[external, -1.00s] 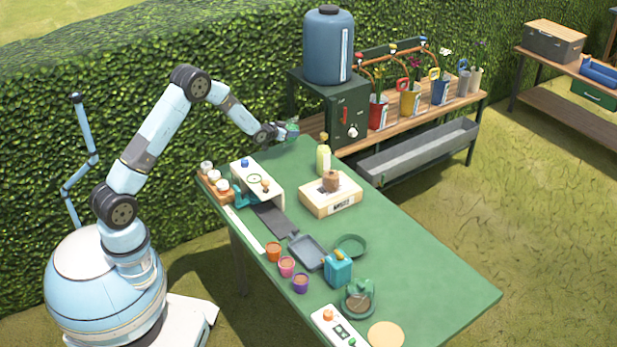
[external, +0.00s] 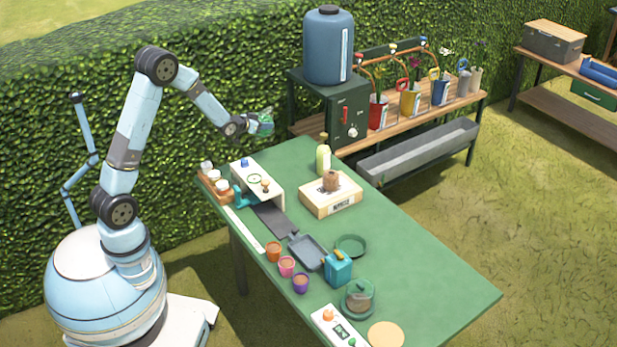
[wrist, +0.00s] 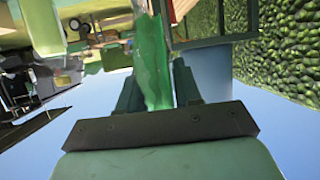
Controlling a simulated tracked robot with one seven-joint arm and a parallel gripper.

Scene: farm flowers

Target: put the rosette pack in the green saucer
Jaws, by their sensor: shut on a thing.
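My gripper (external: 264,124) is raised past the far left end of the green table, with a small green thing at its tip. In the wrist view, a glossy, see-through green thing (wrist: 153,65) stands between the two dark fingers (wrist: 158,88), and they are shut on it. I cannot tell whether it is the rosette pack; no label shows.
On the table (external: 420,270) are a white box (external: 318,205) with a brown pot on it, a pale bottle (external: 323,160), a grey tray (external: 307,253), a blue can (external: 338,268), small coloured pots and a domed dish (external: 358,298). A blue tank (external: 328,45) stands behind. The table's right side is clear.

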